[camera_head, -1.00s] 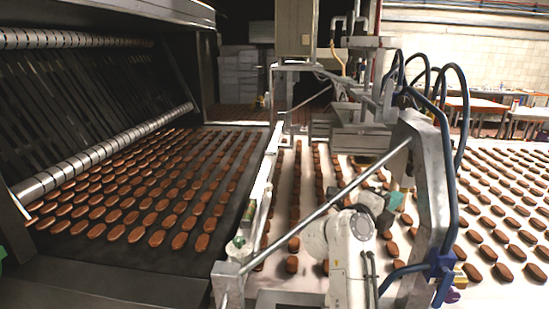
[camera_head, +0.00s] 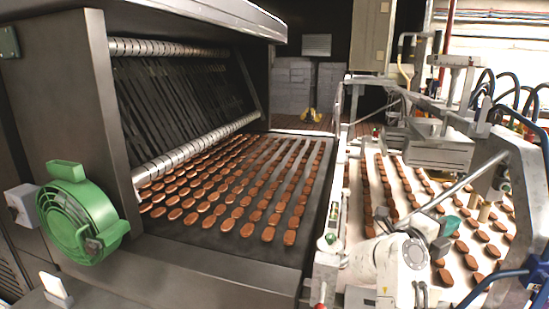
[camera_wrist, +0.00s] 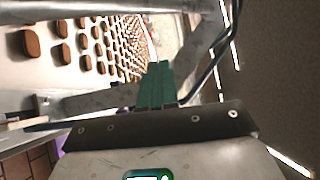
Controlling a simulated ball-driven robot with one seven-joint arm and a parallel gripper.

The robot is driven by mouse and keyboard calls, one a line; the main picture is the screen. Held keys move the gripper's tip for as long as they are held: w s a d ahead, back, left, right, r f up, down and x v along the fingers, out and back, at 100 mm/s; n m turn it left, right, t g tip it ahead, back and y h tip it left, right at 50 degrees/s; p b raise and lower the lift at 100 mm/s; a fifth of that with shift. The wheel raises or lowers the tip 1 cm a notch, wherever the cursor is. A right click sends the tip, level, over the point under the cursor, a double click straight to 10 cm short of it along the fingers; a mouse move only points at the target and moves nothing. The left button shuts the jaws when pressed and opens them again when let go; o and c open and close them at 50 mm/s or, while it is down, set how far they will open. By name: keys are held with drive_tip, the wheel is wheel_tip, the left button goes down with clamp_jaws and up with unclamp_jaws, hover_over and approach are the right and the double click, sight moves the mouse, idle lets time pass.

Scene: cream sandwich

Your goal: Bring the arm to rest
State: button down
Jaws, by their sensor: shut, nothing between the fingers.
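My arm (camera_head: 392,262) shows at the lower right of the head view, in white and grey. My gripper (camera_head: 450,224) points away from me, over or beside the right-hand belt; I cannot tell how high. In the wrist view, the green fingers of my gripper (camera_wrist: 157,84) are together with nothing between them. Metal bars of the machine frame appear close around the fingers there, and I cannot tell whether they touch.
A dark belt (camera_head: 200,236) carries rows of brown biscuits at centre left. A pale belt (camera_head: 455,285) with more biscuits lies at right, under a metal frame (camera_head: 530,180) with blue hoses. A green round device (camera_head: 82,212) sits on the machine housing at left.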

drive_tip(key=s+a+n+t+y, duration=0.1)
drive_tip(key=a+n+t+y, duration=0.3)
drive_tip(key=n+t+y, duration=0.45)
drive_tip(key=s+a+n+t+y, duration=0.1)
drive_tip(key=a+n+t+y, duration=0.45)
drive_tip(key=n+t, duration=0.6)
drive_tip(key=s+a+f+n+g+y, duration=0.35)
drive_tip(key=f+n+g, duration=0.25)
drive_tip(key=f, duration=0.2)
drive_tip(key=s+a+f+n+g+y, duration=0.2)
drive_tip(key=s+f+n+g+y, duration=0.3)
drive_tip(key=f, duration=0.4)
drive_tip(key=s+d+f+n+g+h, duration=0.2)
drive_tip(key=s+f+g, duration=0.5)
drive_tip(key=s+f, duration=0.45)
drive_tip(key=s+d+f+m+g+h, duration=0.1)
drive_tip(key=s+g, duration=0.3)
drive_tip(key=s, duration=0.6)
drive_tip(key=s+d+f+m+g+h, duration=0.1)
drive_tip(key=s+d+f+g+h, duration=0.1)
drive_tip(key=s, duration=0.8)
wheel_tip(320, 180, down, 3)
drive_tip(key=shift+s+d+r+g, duration=0.15)
drive_tip(key=shift+d+g, duration=0.5)
drive_tip(key=shift+g, duration=0.55)
